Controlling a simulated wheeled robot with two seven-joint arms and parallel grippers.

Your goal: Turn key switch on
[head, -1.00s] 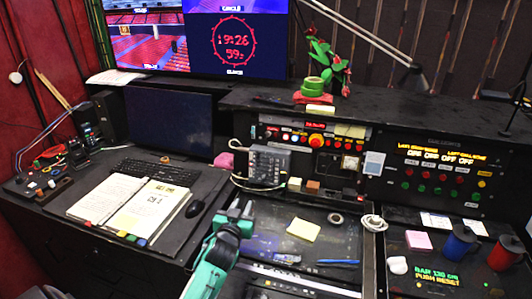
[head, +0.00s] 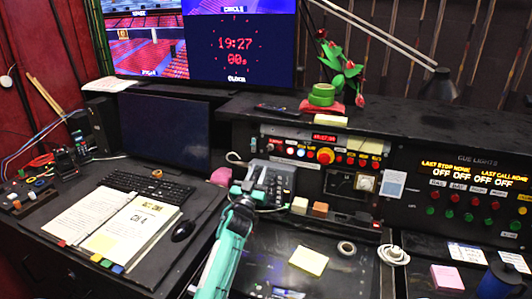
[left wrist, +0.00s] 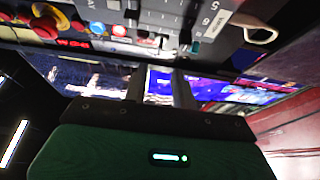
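My left gripper (head: 252,182) is raised over the desk, in front of the grey control box (head: 275,182). In the left wrist view its two fingers (left wrist: 160,88) stand apart with nothing between them. The grey box with printed numbers (left wrist: 185,18) is close above the fingertips there. I cannot pick out the key switch with certainty. The button panel (head: 292,134) behind the box carries small lit buttons and a red mushroom button (head: 325,156), which also shows in the left wrist view (left wrist: 48,20). My right gripper is not in view.
A cue-light panel (head: 471,158) stands at the right. An open binder (head: 125,225), keyboard (head: 150,187) and black mouse (head: 184,230) lie at the left. A yellow note (head: 308,260) and tape roll (head: 346,248) lie on the dark desk surface. A lamp arm crosses the back.

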